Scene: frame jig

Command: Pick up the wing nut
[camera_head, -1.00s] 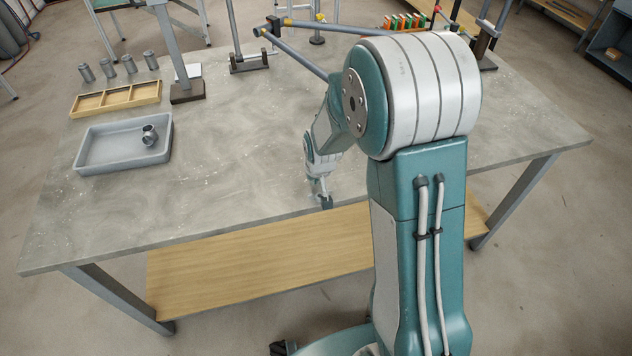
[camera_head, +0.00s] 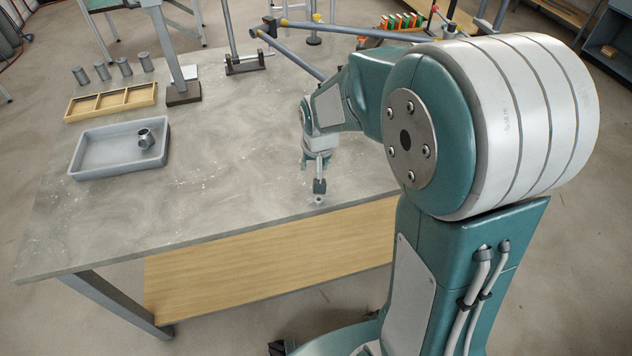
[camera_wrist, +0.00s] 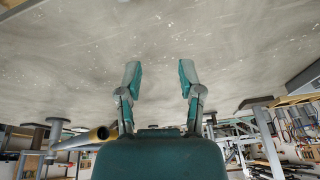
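My gripper (camera_head: 319,187) points down over the table near its front edge. In the wrist view my gripper (camera_wrist: 160,78) is open, its two fingers well apart with only bare grey tabletop showing between them. A small light-grey thing (camera_head: 317,201) shows just below the fingers in the head view. It may be the wing nut, but it is too small to tell. I see no wing nut in the wrist view.
A grey tray (camera_head: 90,168) holding a metal cylinder (camera_head: 146,138) is at the table's left. Behind it are a wooden divided box (camera_head: 110,102) and several metal cylinders (camera_head: 103,70). Posts and rods stand at the back. The table's middle is clear.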

